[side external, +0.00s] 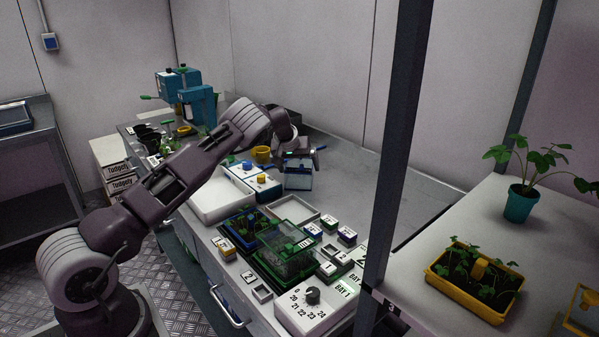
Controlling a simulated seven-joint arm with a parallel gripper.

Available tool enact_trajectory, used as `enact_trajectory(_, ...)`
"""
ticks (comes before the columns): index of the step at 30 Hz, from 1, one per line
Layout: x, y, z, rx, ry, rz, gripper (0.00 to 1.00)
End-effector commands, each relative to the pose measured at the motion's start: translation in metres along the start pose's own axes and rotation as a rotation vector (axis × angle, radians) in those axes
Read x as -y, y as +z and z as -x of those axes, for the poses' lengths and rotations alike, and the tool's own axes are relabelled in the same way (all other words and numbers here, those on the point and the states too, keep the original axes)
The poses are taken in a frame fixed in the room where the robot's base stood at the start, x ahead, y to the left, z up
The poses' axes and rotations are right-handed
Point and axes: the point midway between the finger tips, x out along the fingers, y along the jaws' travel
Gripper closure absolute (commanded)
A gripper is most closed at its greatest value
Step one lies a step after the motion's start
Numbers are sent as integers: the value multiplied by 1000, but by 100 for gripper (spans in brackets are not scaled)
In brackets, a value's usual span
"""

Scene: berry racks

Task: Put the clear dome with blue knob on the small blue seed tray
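A blue knob (247,164) shows on a pale, box-like piece behind the white tray, left of a similar piece with a yellow knob (262,179). Whether the piece under the blue knob is a clear dome is too small to tell. The small blue seed tray (232,235) holds green seedlings and sits near the bench's front, left of a green-edged clear cover. My gripper (301,157) is over the bench behind and right of the two knobs, just above a blue and white block. Its fingers are small and dark, so their opening is unclear.
A white empty tray (214,207) lies left of the seed tray. The green-edged clear cover (291,238) stands over a green tray to its right. A dial box (311,312) and several small labelled blocks are nearby. A dark post (400,130) stands at the right. The back right bench is clear.

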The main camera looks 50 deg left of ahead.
Motion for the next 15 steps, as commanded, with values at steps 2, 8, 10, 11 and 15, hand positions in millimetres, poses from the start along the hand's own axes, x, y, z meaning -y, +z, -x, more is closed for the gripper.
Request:
enact_trajectory(2, 0, 0, 0, 0, 0, 0, 20)
enact_trajectory(8, 0, 0, 0, 0, 0, 0, 59)
enact_trajectory(10, 0, 0, 0, 0, 0, 0, 66)
enact_trajectory(11, 0, 0, 0, 0, 0, 0, 66)
enact_trajectory(15, -1, -2, 3, -1, 1, 0, 66)
